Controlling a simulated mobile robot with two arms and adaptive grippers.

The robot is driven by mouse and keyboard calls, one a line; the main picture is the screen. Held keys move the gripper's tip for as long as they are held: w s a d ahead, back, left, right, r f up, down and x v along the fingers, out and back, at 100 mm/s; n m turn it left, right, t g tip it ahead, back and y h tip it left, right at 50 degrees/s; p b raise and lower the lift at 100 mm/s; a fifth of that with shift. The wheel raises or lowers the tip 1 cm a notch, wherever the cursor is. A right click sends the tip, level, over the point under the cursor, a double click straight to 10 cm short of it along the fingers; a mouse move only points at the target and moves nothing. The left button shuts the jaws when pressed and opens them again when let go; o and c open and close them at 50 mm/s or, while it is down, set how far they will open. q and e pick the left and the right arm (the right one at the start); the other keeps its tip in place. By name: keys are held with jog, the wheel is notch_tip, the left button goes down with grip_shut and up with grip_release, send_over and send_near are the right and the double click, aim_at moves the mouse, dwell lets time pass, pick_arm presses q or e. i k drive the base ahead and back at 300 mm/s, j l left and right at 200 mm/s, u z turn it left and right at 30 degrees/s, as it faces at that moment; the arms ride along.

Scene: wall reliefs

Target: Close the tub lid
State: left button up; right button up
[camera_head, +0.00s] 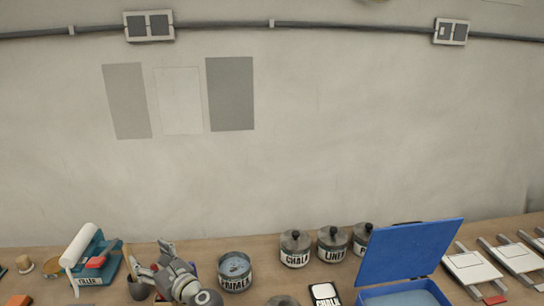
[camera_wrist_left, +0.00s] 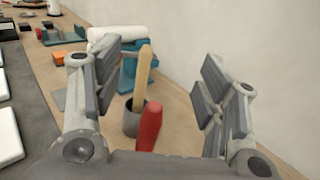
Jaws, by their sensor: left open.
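A blue tub (camera_head: 440,289) stands at the lower right of the head view, cut off by the bottom edge. Its blue lid (camera_head: 408,252) stands raised and tilted at the back of the tub, open. Pale blue content shows inside. My left gripper (camera_head: 153,262) is well to the left of the tub, over the left part of the bench. In the left wrist view its fingers (camera_wrist_left: 158,92) are spread apart with nothing held between them. A grey cup (camera_wrist_left: 132,120) with a wooden stick and a red-handled tool (camera_wrist_left: 149,126) show beyond the fingers. My right gripper is not in view.
Framed panels (camera_head: 472,266) lie right of the tub. A filler box (camera_head: 93,270) with a white roll stands left. The wall rises behind.

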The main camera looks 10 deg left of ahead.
aim_at(399, 252)
jog(key=k+l, duration=1.15)
jog(key=k, duration=0.1)
